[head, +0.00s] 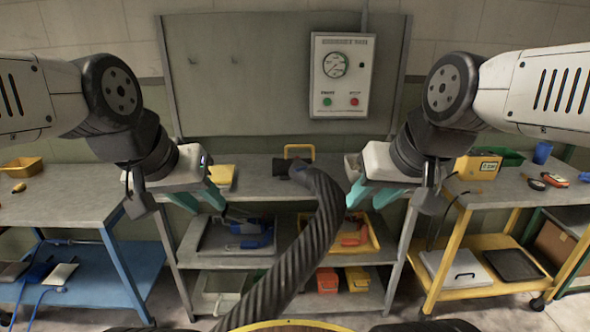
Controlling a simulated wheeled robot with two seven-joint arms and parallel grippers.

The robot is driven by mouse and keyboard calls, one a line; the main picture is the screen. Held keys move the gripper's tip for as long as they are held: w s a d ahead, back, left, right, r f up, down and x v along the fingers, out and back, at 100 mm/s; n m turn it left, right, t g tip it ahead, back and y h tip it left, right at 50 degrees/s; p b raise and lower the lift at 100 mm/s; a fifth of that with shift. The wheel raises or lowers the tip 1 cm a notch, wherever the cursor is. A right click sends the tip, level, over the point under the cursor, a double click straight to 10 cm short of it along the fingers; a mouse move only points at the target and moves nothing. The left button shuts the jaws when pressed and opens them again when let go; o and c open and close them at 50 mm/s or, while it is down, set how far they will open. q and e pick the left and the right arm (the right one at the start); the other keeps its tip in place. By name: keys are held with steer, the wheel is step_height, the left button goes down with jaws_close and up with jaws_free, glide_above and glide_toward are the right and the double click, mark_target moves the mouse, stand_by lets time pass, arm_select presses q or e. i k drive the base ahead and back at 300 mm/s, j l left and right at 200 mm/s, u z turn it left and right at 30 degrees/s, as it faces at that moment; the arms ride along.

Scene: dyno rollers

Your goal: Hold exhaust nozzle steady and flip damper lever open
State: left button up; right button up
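The exhaust nozzle (287,167) is a short black piece at the top end of a thick ribbed black hose (322,220), over the middle of the grey bench. A yellow loop handle (299,147) stands just above and behind it, likely the damper lever; its exact joint to the nozzle is hard to tell. My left gripper (208,205) has teal fingers, spread apart and empty, left of the nozzle. My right gripper (366,204) also has spread, empty teal fingers, right of the hose. Neither touches the nozzle or handle.
The hose rises from the bottom centre between my grippers. A gauge box (342,76) hangs on the grey back panel (240,75). A yellow item (221,176) lies near my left gripper. Lower shelves hold trays and tools. Side carts stand left (50,208) and right (520,193).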

mark_target(304, 167)
steer(key=i+j+z, duration=0.1)
steer(key=z, duration=0.3)
steer(key=i+j+z, duration=0.1)
steer(key=j+z, duration=0.5)
steer(key=z, duration=0.25)
steer(key=j+z, duration=0.25)
steer(key=j, duration=1.05)
steer(key=k+j+z, duration=0.2)
steer(key=j, duration=1.15)
steer(key=i, duration=0.1)
